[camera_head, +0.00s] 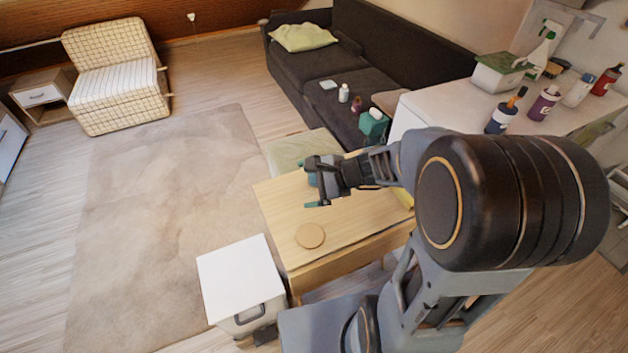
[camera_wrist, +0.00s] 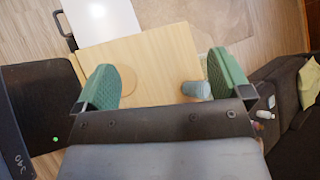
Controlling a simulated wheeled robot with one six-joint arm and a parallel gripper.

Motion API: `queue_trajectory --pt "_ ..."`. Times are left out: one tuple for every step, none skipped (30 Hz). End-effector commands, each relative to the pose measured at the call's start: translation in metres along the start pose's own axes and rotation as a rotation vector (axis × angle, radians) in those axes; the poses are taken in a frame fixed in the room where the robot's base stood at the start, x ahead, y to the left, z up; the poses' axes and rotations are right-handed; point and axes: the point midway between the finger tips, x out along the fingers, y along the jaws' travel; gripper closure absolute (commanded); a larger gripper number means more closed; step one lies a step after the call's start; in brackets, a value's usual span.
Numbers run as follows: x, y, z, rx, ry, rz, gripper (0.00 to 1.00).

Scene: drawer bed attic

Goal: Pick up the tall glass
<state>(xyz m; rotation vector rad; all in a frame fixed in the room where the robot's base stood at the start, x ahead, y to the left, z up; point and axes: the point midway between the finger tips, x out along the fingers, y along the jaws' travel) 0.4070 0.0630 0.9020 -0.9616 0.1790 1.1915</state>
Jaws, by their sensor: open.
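The tall glass is most likely the blue-grey cylinder (camera_wrist: 196,90) on the wooden table in the wrist view. It sits between my gripper's (camera_wrist: 166,80) two green fingers, nearer the right one and apart from the left one. In the head view a bluish patch of it (camera_head: 312,180) shows beside my gripper (camera_head: 314,186), mostly hidden by it. My gripper is open and holds nothing. I cannot tell how far above the table its fingertips are.
The light wooden table (camera_head: 280,208) carries a round coaster (camera_head: 310,236). A white box-like bin (camera_head: 240,275) stands at its near left. A dark sofa (camera_head: 320,70) is behind. A white counter (camera_head: 460,105) with several bottles is at right. The rug (camera_head: 160,210) at left is clear.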

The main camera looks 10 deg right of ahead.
Motion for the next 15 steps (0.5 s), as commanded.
queue_trajectory --pt "0.014 -0.002 -0.027 0.153 -0.014 -0.082 0.04" --pt "0.018 -0.006 -0.039 0.239 -0.021 -0.134 0.04" --pt "0.022 -0.011 -0.055 0.346 -0.030 -0.199 0.04" --pt "0.025 -0.015 -0.067 0.421 -0.034 -0.246 0.04" --pt "0.027 -0.018 -0.079 0.492 -0.038 -0.292 0.04" --pt "0.029 -0.021 -0.094 0.578 -0.042 -0.349 0.04" --pt "0.029 -0.022 -0.105 0.637 -0.044 -0.390 0.04" --pt "0.030 -0.024 -0.116 0.692 -0.045 -0.427 0.04" --pt "0.030 -0.024 -0.129 0.756 -0.046 -0.472 0.04" --pt "0.030 -0.025 -0.138 0.799 -0.046 -0.504 0.04" --pt "0.030 -0.025 -0.146 0.838 -0.046 -0.531 0.04" --pt "0.030 -0.025 -0.155 0.882 -0.046 -0.564 0.04" --pt "0.029 -0.024 -0.162 0.910 -0.046 -0.585 0.04" --pt "0.030 -0.025 -0.166 0.932 -0.046 -0.602 0.04" --pt "0.031 -0.025 -0.172 0.957 -0.045 -0.621 0.04"
